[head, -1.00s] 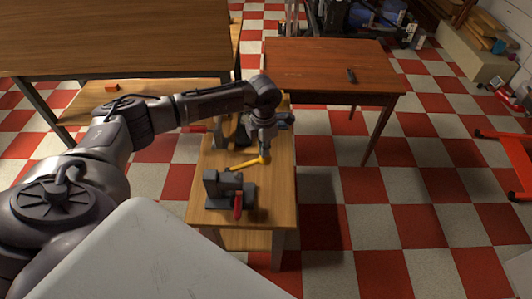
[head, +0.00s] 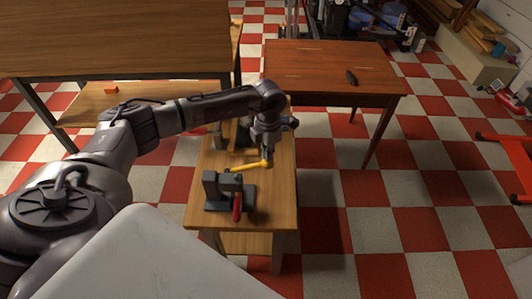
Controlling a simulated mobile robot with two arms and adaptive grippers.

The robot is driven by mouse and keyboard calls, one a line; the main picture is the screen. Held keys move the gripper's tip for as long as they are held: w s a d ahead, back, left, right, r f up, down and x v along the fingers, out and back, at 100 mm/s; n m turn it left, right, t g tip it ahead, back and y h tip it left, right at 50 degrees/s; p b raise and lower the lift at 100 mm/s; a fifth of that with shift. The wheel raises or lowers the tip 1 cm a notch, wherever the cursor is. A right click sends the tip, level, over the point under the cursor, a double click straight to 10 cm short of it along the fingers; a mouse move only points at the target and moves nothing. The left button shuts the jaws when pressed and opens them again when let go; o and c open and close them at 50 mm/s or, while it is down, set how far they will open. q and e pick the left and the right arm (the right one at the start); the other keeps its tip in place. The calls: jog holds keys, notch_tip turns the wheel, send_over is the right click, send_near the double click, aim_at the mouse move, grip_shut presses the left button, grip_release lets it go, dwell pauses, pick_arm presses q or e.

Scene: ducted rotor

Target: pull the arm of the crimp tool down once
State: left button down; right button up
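On the narrow wooden bench stands a dark grey bench tool (head: 212,185) with a red handle (head: 238,207) pointing toward me. Just behind it a yellow lever arm (head: 245,166) lies nearly level. The frame does not make clear which of the two is the crimp tool, or what the yellow arm is hinged to. My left gripper (head: 267,161) points down at the right end of the yellow arm, touching or almost touching it. Its fingers are small and dark, so I cannot tell whether they are shut on it. My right gripper is not in view.
More dark tools (head: 243,133) stand farther back on the bench, partly behind my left arm. A reddish table (head: 320,65) with a small dark object (head: 351,78) is behind right. A large wooden table (head: 115,40) is at left.

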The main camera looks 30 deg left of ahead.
aim_at(271, 165)
pick_arm(q)
jog(key=shift+w+d+f+b, duration=0.1)
jog(key=shift+f+b, duration=0.15)
jog(key=shift+f, duration=0.15)
jog(key=shift+w+d+f+b, duration=0.1)
jog(key=shift+f+b, duration=0.1)
jog(key=shift+f, duration=0.2)
jog(key=shift+s, duration=0.1)
jog(key=shift+d+f+b, duration=0.1)
jog(key=shift+f+b, duration=0.7)
jog(key=shift+f, duration=0.1)
jog(key=shift+d+f+b, duration=0.1)
jog(key=shift+f+b, duration=0.7)
jog(key=shift+f, duration=0.2)
jog(key=shift+f+b, duration=0.65)
jog(key=shift+f, duration=0.25)
